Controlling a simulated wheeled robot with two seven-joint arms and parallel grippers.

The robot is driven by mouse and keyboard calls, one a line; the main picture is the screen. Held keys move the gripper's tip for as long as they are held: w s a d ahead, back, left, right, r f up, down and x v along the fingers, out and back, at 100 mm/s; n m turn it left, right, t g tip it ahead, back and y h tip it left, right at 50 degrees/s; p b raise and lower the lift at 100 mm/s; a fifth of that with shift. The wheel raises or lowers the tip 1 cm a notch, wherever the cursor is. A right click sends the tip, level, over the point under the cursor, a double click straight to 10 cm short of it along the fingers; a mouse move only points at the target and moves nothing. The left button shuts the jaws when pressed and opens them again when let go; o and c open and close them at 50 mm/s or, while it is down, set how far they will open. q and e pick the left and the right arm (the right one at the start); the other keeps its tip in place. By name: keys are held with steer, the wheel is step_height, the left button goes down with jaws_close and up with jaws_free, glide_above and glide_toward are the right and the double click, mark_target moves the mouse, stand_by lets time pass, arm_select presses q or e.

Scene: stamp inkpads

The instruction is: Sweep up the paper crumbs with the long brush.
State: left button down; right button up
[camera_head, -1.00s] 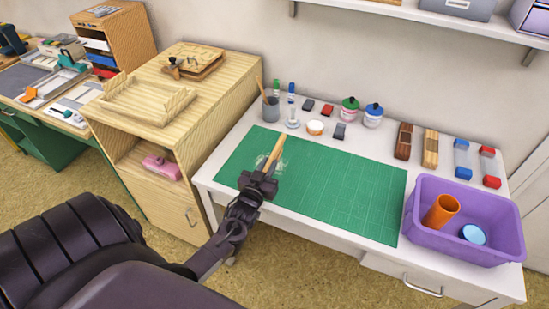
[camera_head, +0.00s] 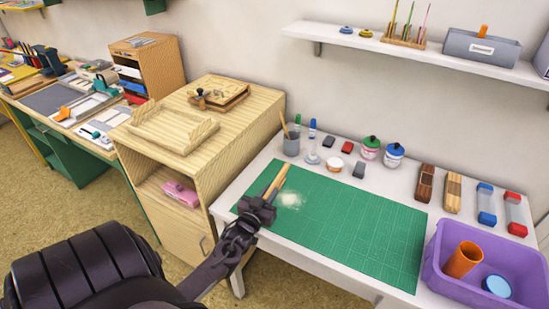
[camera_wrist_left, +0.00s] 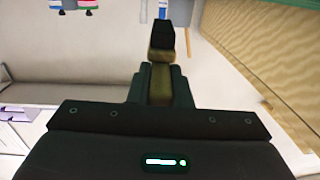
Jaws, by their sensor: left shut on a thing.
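The long brush (camera_head: 275,180) shows as a light wooden stick slanting up and right from my left gripper (camera_head: 262,203). The gripper is shut on it over the left part of the green cutting mat (camera_head: 350,223). The paper crumbs (camera_head: 291,200) form a pale whitish patch on the mat, just right of the brush. I cannot tell whether the brush touches the mat. In the left wrist view, a dark-tipped olive piece (camera_wrist_left: 160,80) stands between the fingers; the crumbs are not seen there. My right gripper is not in view.
A grey cup (camera_head: 291,146), bottles and small blocks line the back of the white table. A purple bin (camera_head: 435,270) with an orange cup (camera_head: 463,260) stands at the right. A wooden cabinet (camera_head: 190,225) stands close on the left. The mat's right half is clear.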

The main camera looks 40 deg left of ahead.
arm_select(q)
steer(key=shift+s+a, duration=0.2)
steer(key=shift+a, duration=0.6)
steer(key=shift+r, duration=0.1)
step_height(320, 180, up, 6)
steer(key=p, duration=0.6)
step_height(320, 180, up, 3)
steer(key=p, duration=0.2)
steer(key=shift+p, duration=0.4)
